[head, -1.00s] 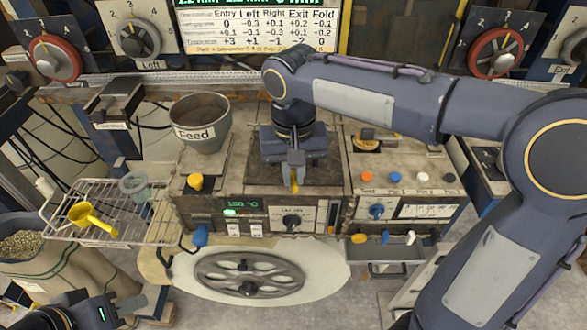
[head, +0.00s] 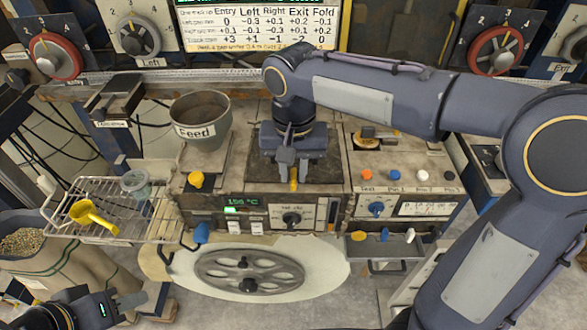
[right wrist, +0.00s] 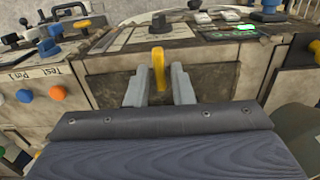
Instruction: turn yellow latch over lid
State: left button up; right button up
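The yellow latch (head: 294,186) is at the front edge of the central machine; it also shows in the right wrist view (right wrist: 158,68). The dark lid (head: 258,174) lies beneath my right gripper, largely hidden by it and the arm. My right gripper (head: 292,166) points down at the latch. In the right wrist view its two grey fingers (right wrist: 159,88) stand apart, one on each side of the latch, with slim gaps beside it. My left gripper (head: 130,302) is at the lower left, away from the latch; its finger spacing is unclear.
A feed hopper (head: 202,125) stands left of the lid. Coloured knobs (head: 395,178) sit on the panel to the right. A wire rack (head: 150,215) holds a yellow scoop (head: 92,216) and a cup (head: 135,184). A reel (head: 248,272) lies below the machine.

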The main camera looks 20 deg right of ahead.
aim_at(293, 176)
jog(key=shift+o, duration=1)
notch_tip(293, 176, up, 8)
jog(key=shift+f, duration=0.1)
jog(key=s+d+f+t+y, duration=0.2)
jog(key=s+d+f, duration=0.2)
jog(key=s+f, duration=0.2)
jog(key=s+d+f+n+t+y, duration=0.1)
jog(key=s+d+f+t, duration=0.2)
jog(key=s, duration=0.7)
notch_tip(293, 176, down, 3)
jog(key=shift+s+d+f+n+t+y, duration=0.1)
jog(key=shift+s+d+n+t+y, duration=0.25)
jog(key=shift+d, duration=0.75)
